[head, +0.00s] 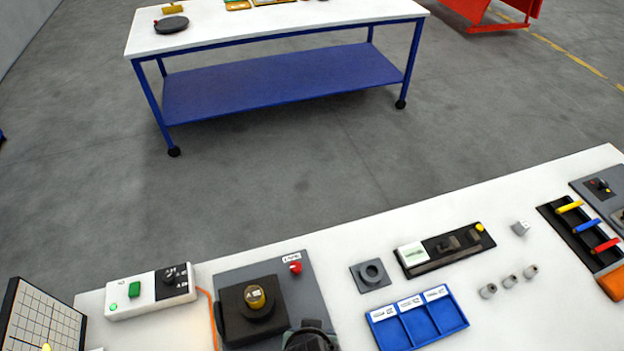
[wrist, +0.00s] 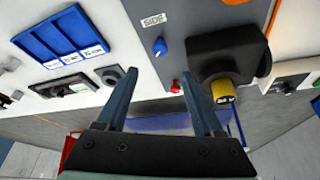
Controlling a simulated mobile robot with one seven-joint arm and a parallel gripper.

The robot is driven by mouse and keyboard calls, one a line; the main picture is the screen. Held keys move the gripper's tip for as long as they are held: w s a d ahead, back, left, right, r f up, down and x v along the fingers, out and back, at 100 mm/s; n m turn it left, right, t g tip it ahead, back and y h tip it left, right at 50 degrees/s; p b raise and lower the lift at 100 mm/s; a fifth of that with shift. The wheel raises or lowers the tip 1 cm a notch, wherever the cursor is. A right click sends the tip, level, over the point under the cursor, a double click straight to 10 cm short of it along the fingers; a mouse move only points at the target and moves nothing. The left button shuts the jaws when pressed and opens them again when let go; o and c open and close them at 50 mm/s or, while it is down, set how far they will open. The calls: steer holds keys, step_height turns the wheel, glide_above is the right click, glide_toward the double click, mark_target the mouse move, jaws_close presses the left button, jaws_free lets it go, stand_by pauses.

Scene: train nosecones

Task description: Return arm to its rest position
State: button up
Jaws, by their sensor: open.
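My gripper (wrist: 158,75) shows in the wrist view with its two blue-grey fingers spread apart and nothing between them. The fingertips appear over the worktable, near a grey panel (wrist: 178,20) with a blue knob (wrist: 159,47) and a red button (wrist: 175,86). A black block with a yellow knob (wrist: 223,90) lies to the right of the fingers in that view. In the head view the same black block (head: 233,309) with its yellow knob (head: 257,298) stands on the grey panel. A dark rounded shape at the bottom edge there partly covers the panel; I cannot tell what it is.
The white worktable (head: 400,225) holds a blue three-part tray (head: 417,318), a black device (head: 444,249), several small grey cylinders, a white switch box (head: 150,289) and a black rack (head: 575,240). Bare floor (head: 260,175) separates it from a blue-framed table (head: 285,85).

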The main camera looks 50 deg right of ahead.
steer(key=shift+s+a+r, duration=0.1)
steer(key=shift+a+r, duration=0.05)
steer(key=shift+r, duration=0.15)
stand_by(0.4)
steer(key=w+r+n+t+h+b, duration=0.15)
steer(key=w+r+t, duration=0.35)
steer(key=w+r, duration=0.7)
steer(key=w+a+r+n+t+b, duration=0.1)
steer(key=w+a+r+n+t, duration=0.15)
steer(key=w+r, duration=0.4)
steer(key=w+a+r+n+t+b, duration=0.1)
steer(key=w+r+t, duration=0.25)
steer(key=r, duration=0.55)
steer(key=a+r+n+t+y+b, duration=0.1)
steer(key=a+r+t, duration=0.25)
steer(key=r, duration=0.55)
steer(key=a+r+n+t+y, duration=0.1)
steer(key=a+r+n+t, duration=0.2)
steer(key=r, duration=0.6)
steer(key=s+a+r+n+t+y+b, duration=0.1)
steer(key=s+a+r+t, duration=0.2)
steer(key=r, duration=0.4)
steer(key=s+a+r+t+y, duration=0.2)
steer(key=s+a+r+t, duration=0.1)
steer(key=s+r, duration=0.3)
step_height(320, 180, up, 2)
steer(key=shift+a+r+n+t+b, duration=0.1)
steer(key=shift+a+n+t+b, duration=0.05)
steer(key=shift+n+t+b, duration=0.35)
